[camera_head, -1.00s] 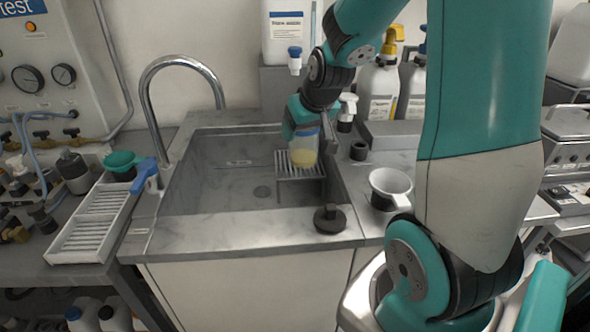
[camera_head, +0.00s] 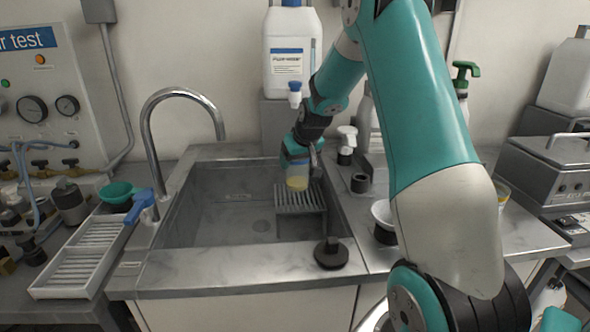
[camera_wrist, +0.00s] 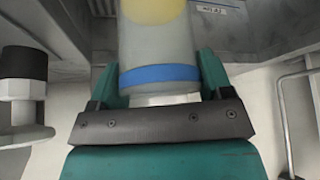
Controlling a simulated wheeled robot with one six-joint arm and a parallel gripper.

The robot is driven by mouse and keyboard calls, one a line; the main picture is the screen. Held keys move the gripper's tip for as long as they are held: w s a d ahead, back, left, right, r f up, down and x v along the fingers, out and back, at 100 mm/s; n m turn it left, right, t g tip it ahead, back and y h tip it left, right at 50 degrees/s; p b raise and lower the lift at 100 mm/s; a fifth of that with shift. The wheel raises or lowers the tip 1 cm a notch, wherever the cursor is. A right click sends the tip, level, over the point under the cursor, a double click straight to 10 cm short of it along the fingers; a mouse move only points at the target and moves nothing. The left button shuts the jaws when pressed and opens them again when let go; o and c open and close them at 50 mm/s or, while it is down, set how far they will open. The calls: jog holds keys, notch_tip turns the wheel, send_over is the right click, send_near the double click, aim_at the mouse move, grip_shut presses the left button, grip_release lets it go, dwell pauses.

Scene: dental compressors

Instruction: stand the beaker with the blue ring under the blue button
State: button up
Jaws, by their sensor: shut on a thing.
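The beaker (camera_head: 297,182) is clear, with yellow liquid in it. Its blue ring (camera_wrist: 160,75) shows in the wrist view, close to my gripper (camera_wrist: 157,82). The gripper's teal fingers are shut on the beaker, one on each side. In the head view my gripper (camera_head: 297,155) holds it upright at the back left of the metal rack (camera_head: 300,199) in the sink. I cannot tell whether it touches the rack. Above it, a white jug (camera_head: 290,55) has a tap with a blue button (camera_head: 295,86). The beaker's upper part is partly hidden by the gripper.
A curved faucet (camera_head: 150,140) stands left of the sink (camera_head: 215,215). A black knob (camera_head: 330,252) sits on the front rim. A white draining tray (camera_head: 80,262) lies at the left.

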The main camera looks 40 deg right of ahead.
jog(key=w+d, duration=0.3)
jog(key=w, duration=0.2)
jog(key=shift+s+d+f+p, duration=0.15)
jog(key=shift+f+p, duration=0.2)
jog(key=shift+f, duration=1.45)
jog(key=shift+s+f+p, duration=0.1)
jog(key=shift+f+p, duration=0.25)
jog(key=shift+f, duration=1.4)
jog(key=shift+f, duration=0.1)
jog(key=o, duration=1)
